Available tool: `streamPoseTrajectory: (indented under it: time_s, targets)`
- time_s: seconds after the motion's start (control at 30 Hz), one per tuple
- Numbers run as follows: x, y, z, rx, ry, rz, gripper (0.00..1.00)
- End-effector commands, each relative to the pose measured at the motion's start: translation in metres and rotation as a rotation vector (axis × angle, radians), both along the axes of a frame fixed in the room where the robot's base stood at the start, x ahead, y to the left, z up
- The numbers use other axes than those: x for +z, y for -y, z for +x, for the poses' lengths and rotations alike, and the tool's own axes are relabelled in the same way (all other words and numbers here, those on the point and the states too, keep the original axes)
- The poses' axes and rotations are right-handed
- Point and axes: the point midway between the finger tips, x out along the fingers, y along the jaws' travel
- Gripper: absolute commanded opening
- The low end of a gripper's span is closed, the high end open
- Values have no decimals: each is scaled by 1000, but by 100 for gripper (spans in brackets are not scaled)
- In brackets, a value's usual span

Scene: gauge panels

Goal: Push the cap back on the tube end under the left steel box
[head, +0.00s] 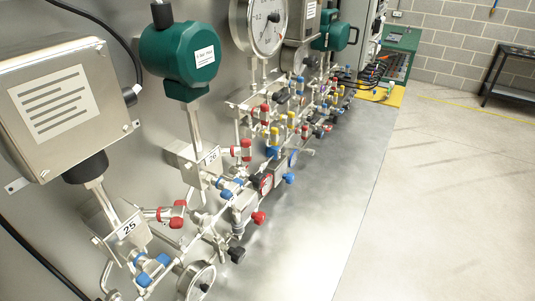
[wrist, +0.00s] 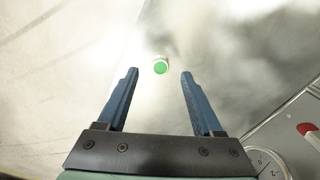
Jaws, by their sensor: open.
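The left steel box (head: 65,105) is a grey box with a lined white label, at the left of the head view. Below it are a black collar, a block marked 25 (head: 128,228) and bent steel tubing (head: 106,274) at the bottom edge. I cannot make out an open tube end there. My gripper (wrist: 160,74) shows only in the wrist view, its two blue fingers apart with nothing held. A small round green and white piece (wrist: 160,67) lies in line with the gap at the fingertips. I cannot tell whether it is the cap, or how far off it is.
A round gauge (wrist: 265,163) and a red part (wrist: 307,128) are at the lower right of the wrist view. Red and blue valve handles, such as the blue one (head: 152,270), crowd the panel. Open floor (head: 440,200) lies to the right.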

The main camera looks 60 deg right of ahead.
Motion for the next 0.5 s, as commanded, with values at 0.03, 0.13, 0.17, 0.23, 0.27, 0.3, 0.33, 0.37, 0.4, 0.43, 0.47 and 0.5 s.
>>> streamPoseTrajectory:
  time_s: [0.03, 0.13, 0.17, 0.23, 0.27, 0.3, 0.33, 0.37, 0.4, 0.43, 0.47, 0.5]
  targets:
    - [-3, 0, 0, 0, -3, 2, 68]
    - [-13, 2, 1, 0, -4, 3, 68]
    - [-17, 2, 2, 0, -4, 3, 68]
    - [-25, 4, 3, -1, -3, 2, 68]
    - [-30, 4, 2, -1, -4, 3, 68]
    - [-36, 4, 3, -1, -3, 2, 68]
    - [-39, 4, 2, -1, -4, 3, 68]
    - [-42, 4, 3, -1, -2, 1, 68]
    - [-45, 4, 3, 0, -2, 2, 68]
    - [-47, 4, 3, 0, -2, 1, 68]
    - [-48, 4, 3, 0, 0, 1, 68]
    - [-49, 4, 3, 0, 0, 0, 68]
